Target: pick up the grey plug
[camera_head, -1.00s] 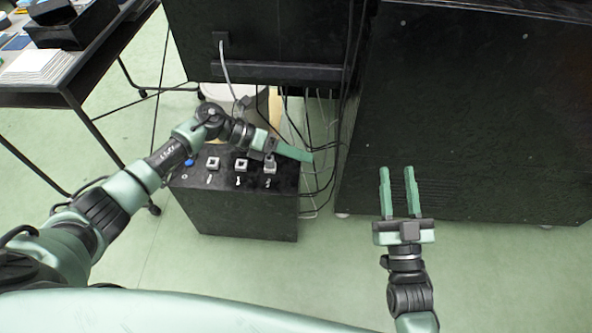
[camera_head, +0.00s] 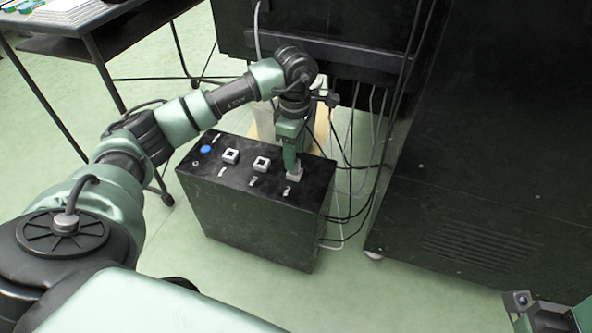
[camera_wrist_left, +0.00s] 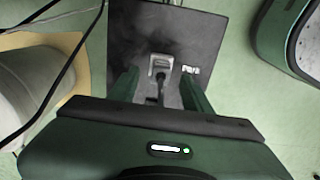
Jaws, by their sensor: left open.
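The grey plug (camera_head: 294,174) sits at the rightmost socket on top of the black box, just below the fingers of my left gripper (camera_head: 290,165). In the left wrist view, a grey square piece (camera_wrist_left: 160,65) with a dark part in front of it lies between the two green fingers of the left gripper (camera_wrist_left: 160,88). The fingers stand apart, one on each side, with space between them and the piece. How deep the plug sits is hidden. Part of my right gripper or wrist (camera_head: 540,312) shows at the lower right corner; its fingers are not visible.
The black box (camera_head: 255,225) also carries two other grey sockets (camera_head: 230,156) and a blue button (camera_head: 205,150). Cables (camera_head: 350,170) hang behind and to its right. A large black cabinet (camera_head: 490,150) stands at right, a table (camera_head: 90,25) at back left.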

